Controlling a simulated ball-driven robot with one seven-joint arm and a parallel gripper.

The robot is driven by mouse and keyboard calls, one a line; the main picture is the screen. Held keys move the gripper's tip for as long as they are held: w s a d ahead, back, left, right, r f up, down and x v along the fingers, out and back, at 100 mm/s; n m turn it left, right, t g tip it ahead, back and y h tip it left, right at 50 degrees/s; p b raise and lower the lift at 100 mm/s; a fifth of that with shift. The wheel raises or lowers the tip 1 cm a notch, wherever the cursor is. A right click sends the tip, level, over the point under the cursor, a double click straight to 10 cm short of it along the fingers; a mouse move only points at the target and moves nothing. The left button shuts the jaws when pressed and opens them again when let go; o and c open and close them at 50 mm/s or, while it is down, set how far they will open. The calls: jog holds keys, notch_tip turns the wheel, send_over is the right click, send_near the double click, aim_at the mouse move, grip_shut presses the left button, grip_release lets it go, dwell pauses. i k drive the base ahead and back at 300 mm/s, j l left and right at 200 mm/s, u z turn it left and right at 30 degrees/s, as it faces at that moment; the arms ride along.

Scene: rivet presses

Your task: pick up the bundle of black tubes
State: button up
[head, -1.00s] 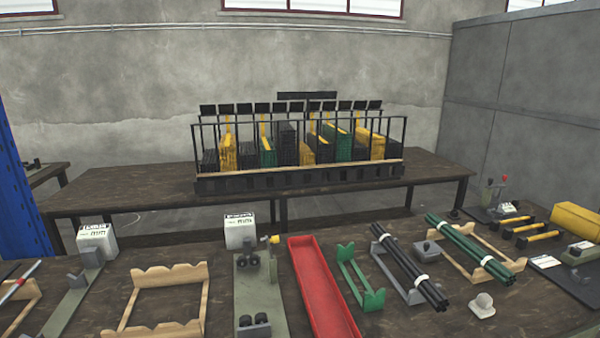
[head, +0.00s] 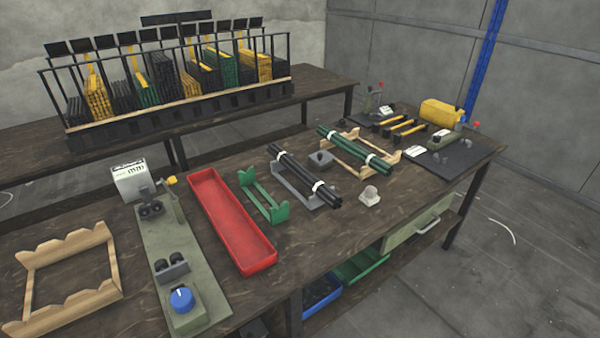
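The bundle of black tubes (head: 292,165) lies on a grey cradle (head: 324,199) on the near workbench, right of the middle of the head view. White bands tie it near both ends. It points from back left to front right, and its front end sticks out past the cradle. A bundle of green tubes (head: 352,149), also white-banded, lies on a wooden cradle (head: 345,168) to its right, apart from it. My gripper is not in view.
An empty green cradle (head: 262,195) and a red tray (head: 230,222) stand left of the black bundle. A grey block (head: 320,158) and a pale knob (head: 369,195) stand near it. A rack (head: 180,109) is on the rear bench. Open floor (head: 510,255) lies right.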

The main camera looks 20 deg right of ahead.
aim_at(332, 200)
jog(key=i+l+u, duration=0.15)
jog(key=l, duration=0.25)
jog(key=i+l+u, duration=0.2)
jog(key=l, duration=0.2)
jog(key=l+u, duration=0.15)
jog(key=l, duration=0.3)
jog(key=i+l+u, duration=0.2)
jog(key=l, duration=0.25)
jog(key=k, duration=0.05)
